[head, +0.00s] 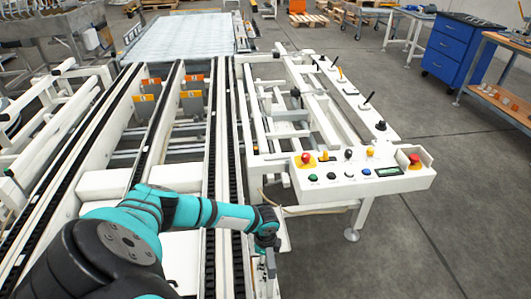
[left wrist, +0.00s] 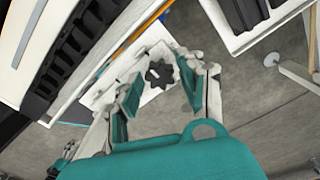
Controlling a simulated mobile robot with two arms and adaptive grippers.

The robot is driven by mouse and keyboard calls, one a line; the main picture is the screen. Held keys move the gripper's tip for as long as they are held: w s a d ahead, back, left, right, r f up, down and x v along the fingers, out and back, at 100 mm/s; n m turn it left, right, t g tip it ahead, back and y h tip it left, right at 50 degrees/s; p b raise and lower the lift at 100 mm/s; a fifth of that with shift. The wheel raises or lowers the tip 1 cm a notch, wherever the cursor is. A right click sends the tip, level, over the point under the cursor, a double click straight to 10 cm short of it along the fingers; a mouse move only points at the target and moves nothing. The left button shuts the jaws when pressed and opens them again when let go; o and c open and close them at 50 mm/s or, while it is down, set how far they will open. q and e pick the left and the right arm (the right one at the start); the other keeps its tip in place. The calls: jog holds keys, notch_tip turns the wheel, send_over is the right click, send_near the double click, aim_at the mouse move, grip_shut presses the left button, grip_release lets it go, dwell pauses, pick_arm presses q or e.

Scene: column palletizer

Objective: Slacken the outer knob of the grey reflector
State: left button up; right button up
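In the left wrist view a black star-shaped knob (left wrist: 160,74) sits on a light grey-white bracket with small holes. My left gripper (left wrist: 160,86) is open, with one teal-padded finger on each side of the knob and a visible gap to each. Whether the fingertips are level with the knob in depth I cannot tell. No part clearly identifiable as the grey reflector shows. In the head view my left gripper (head: 270,262) points down beside the right side of the conveyor; the knob is hidden there. My right gripper is not in view.
The white conveyor frame with black chains (head: 210,150) runs beneath and left of my arm. A control panel (head: 365,178) with buttons and a red stop knob stands to the right. Grey floor (head: 420,240) lies open on the right. A blue cabinet (head: 458,50) stands farther back.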

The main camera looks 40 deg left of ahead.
pick_arm(q)
grip_shut()
jog(key=n+p, duration=0.2)
jog(key=shift+r+n, duration=0.15)
jog(key=shift+n, duration=0.25)
jog(key=n+p, duration=0.3)
jog(key=n, duration=0.2)
jog(key=n+p, duration=0.2)
jog(key=n, duration=0.2)
jog(key=shift+n, duration=0.4)
jog(key=n+p, duration=0.2)
jog(key=n, duration=0.2)
jog(key=shift+w+a, duration=0.1)
jog(key=shift+n, duration=0.3)
